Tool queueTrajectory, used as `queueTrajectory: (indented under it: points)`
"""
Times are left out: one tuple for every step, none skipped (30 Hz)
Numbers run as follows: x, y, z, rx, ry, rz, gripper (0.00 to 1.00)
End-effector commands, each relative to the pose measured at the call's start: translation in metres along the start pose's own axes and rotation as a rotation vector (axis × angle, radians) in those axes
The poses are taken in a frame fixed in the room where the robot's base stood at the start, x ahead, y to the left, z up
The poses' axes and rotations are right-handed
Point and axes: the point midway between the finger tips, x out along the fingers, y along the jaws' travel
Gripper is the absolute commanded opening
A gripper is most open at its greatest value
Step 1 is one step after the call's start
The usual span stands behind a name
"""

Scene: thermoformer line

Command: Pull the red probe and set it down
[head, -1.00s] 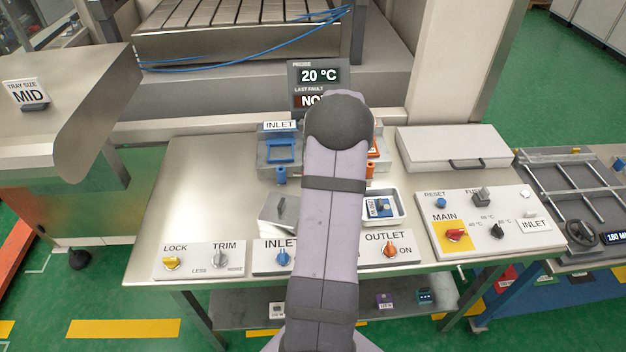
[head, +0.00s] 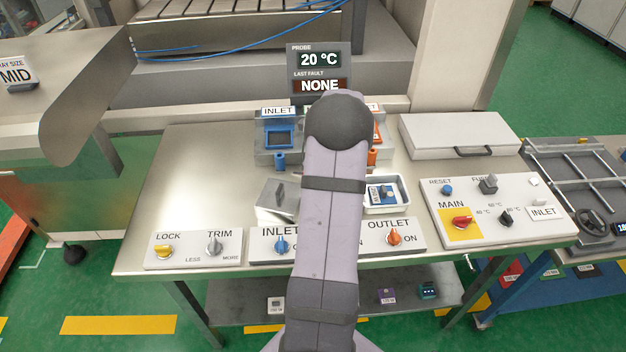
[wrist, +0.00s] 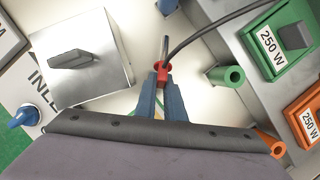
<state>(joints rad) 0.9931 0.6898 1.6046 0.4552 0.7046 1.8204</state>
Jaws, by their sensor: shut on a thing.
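In the wrist view the red probe (wrist: 162,70) is a small red collar with a thin metal shaft, and a dark cable curves off to the upper right. My gripper (wrist: 161,80) is shut on the red collar. The shaft shows clear over the pale table surface; I cannot tell how high it is held. In the head view my own arm hides the gripper and the probe.
Green (wrist: 283,38) and orange (wrist: 308,118) 250 W modules stand at right, with a green tube (wrist: 228,76) beside them. A metal plate with a grey handle (wrist: 84,58) lies at left. A display (head: 320,60) reads 20 °C. A white tray (head: 403,207) sits right of my arm.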

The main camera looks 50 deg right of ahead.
Motion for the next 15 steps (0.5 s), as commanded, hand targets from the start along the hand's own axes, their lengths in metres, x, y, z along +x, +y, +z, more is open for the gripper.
queueTrajectory:
  points:
    - [-0.0004,-0.0001,0.0003,0.0,0.0,0.0,0.0]
    - [-0.0005,-0.0001,0.0003,0.0,0.0,0.0,0.0]
    - [-0.0005,-0.0001,0.0003,0.0,0.0,0.0,0.0]
    - [-0.0005,-0.0001,0.0003,0.0,0.0,0.0,0.0]
    - [-0.0005,-0.0002,0.0003,0.0,0.0,0.0,0.14]
    - [-0.0005,-0.0001,0.0003,0.0,0.0,0.0,0.23]
    - [-0.0005,-0.0001,0.0003,0.0,0.0,0.0,0.31]
    - [-0.0004,-0.0001,0.0002,0.0,0.0,0.0,0.31]
    - [-0.0004,-0.0001,0.0002,0.0,0.0,0.0,0.31]
    - [-0.0004,-0.0001,0.0002,0.0,0.0,0.0,0.31]
    - [-0.0004,-0.0001,0.0002,0.0,0.0,0.0,0.31]
    - [-0.0004,-0.0001,0.0002,0.0,0.0,0.0,0.31]
    - [-0.0004,-0.0001,0.0002,0.0,0.0,0.0,0.31]
    - [-0.0002,0.0,0.0,0.0,0.0,0.0,0.31]
    - [-0.0003,0.0,0.0,0.0,0.0,0.0,0.31]
